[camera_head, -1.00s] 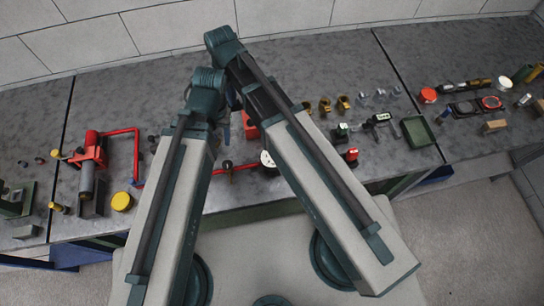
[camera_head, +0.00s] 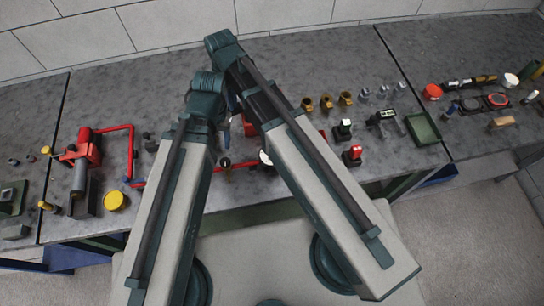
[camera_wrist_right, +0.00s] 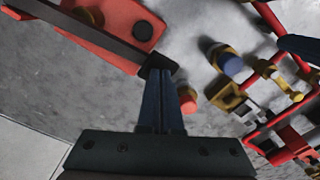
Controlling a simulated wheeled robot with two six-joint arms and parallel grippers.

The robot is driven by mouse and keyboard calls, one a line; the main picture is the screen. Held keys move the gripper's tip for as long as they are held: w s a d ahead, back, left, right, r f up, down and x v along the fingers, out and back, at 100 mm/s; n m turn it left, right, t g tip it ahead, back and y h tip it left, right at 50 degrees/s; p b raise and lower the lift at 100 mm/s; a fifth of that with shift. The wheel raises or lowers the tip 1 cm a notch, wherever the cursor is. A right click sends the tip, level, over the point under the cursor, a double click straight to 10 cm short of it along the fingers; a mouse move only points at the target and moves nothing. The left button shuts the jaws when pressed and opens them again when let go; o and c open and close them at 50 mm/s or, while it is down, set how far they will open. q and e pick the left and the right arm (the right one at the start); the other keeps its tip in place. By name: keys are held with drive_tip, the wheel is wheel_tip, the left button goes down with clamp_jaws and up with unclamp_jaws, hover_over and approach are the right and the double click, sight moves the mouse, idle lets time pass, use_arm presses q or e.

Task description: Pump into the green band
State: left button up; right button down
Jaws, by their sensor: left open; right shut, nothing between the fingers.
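A red pump body (camera_wrist_right: 120,25) lies at the upper left of the right wrist view, with a long dark bar (camera_wrist_right: 85,27) across it. My right gripper (camera_wrist_right: 163,78) is shut and empty, its tips by the dark block at the bar's end; I cannot tell whether they touch. In the head view, only a bit of red (camera_head: 249,128) shows between my crossed arms. My left gripper (camera_head: 224,134) is the lower one, open, and mostly hidden by its arm. A white gauge face (camera_head: 265,157) is partly covered by my right arm; no green band is readable.
Red piping (camera_wrist_right: 285,130) with yellow valves and a blue-capped fitting (camera_wrist_right: 231,65) are right of my right gripper. A red device with a grey cylinder (camera_head: 80,180) and a yellow cap (camera_head: 115,201) stand left. A green tray (camera_head: 422,128) and several brass fittings lie right.

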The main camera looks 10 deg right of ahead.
drive_tip(key=shift+f+b, duration=0.45)
drive_tip(key=shift+f, duration=0.2)
use_arm(q)
drive_tip(key=shift+r+p, duration=2.15)
drive_tip(key=shift+p, duration=0.7)
use_arm(e)
drive_tip(key=shift+r, duration=2.85)
use_arm(q)
drive_tip(key=shift+r, duration=0.1)
use_arm(e)
drive_tip(key=shift+r, duration=0.1)
use_arm(q)
wheel_tip(320, 180, up, 6)
drive_tip(key=p, duration=0.6)
use_arm(e)
wheel_tip(320, 180, up, 6)
drive_tip(key=shift+f, duration=0.1)
use_arm(q)
wheel_tip(320, 180, down, 11)
drive_tip(key=b, duration=1)
drive_tip(key=shift+b, duration=0.35)
use_arm(e)
drive_tip(key=s+d+f+m+h, duration=0.1)
drive_tip(key=s+d+f+m, duration=0.1)
drive_tip(key=s+d+f, duration=0.4)
drive_tip(key=shift+s+f, duration=2.25)
drive_tip(key=shift+s, duration=1.25)
